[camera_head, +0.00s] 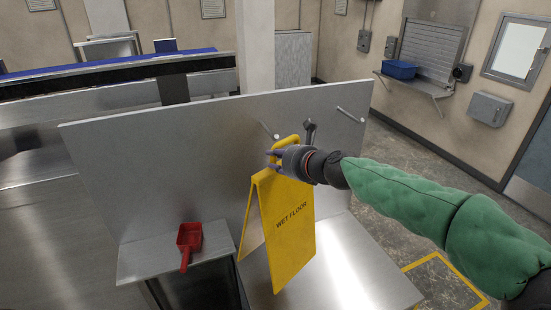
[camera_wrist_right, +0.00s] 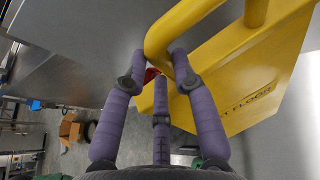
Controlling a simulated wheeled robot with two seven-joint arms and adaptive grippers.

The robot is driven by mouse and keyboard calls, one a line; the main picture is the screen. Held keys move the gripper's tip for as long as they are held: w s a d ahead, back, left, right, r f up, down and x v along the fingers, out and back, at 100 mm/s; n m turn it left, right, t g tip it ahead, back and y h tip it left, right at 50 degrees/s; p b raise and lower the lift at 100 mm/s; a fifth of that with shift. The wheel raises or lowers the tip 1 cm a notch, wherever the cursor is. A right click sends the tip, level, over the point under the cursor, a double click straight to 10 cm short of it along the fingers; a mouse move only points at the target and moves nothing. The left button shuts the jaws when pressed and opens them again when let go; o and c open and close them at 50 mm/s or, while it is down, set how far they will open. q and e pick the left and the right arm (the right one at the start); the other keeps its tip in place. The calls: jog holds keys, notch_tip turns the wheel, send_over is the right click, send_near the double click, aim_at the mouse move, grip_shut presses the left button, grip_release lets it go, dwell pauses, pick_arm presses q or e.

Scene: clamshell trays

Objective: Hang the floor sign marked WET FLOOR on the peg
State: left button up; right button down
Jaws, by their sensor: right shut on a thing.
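The yellow floor sign (camera_head: 285,225) marked WET FLOOR hangs from my right gripper (camera_head: 274,157) in front of the steel back panel, its two leaves slightly apart at the bottom. In the right wrist view the purple fingers (camera_wrist_right: 165,65) are shut around the sign's yellow handle bar (camera_wrist_right: 178,28). Pegs stick out of the panel: one bare peg (camera_head: 350,115) at the right, and another peg (camera_head: 268,130) just above the sign's handle. A dark item (camera_head: 310,131) sits at the panel between them. The sign's handle is apart from the right peg. My left gripper is not in view.
A red scoop (camera_head: 189,241) lies on the small steel shelf (camera_head: 150,262) at the left. A steel surface (camera_head: 365,275) spreads below the sign. A blue bin (camera_head: 399,69) stands on a ledge at the far back wall.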

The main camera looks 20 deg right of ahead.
jog(key=shift+w+d, duration=0.1)
jog(key=shift+w, duration=0.95)
jog(key=w+f, duration=0.1)
jog(key=w, duration=0.8)
jog(key=shift+d, duration=0.3)
jog(key=shift+w+a+f, duration=0.1)
jog(key=shift+f, duration=0.25)
dwell(0.6)
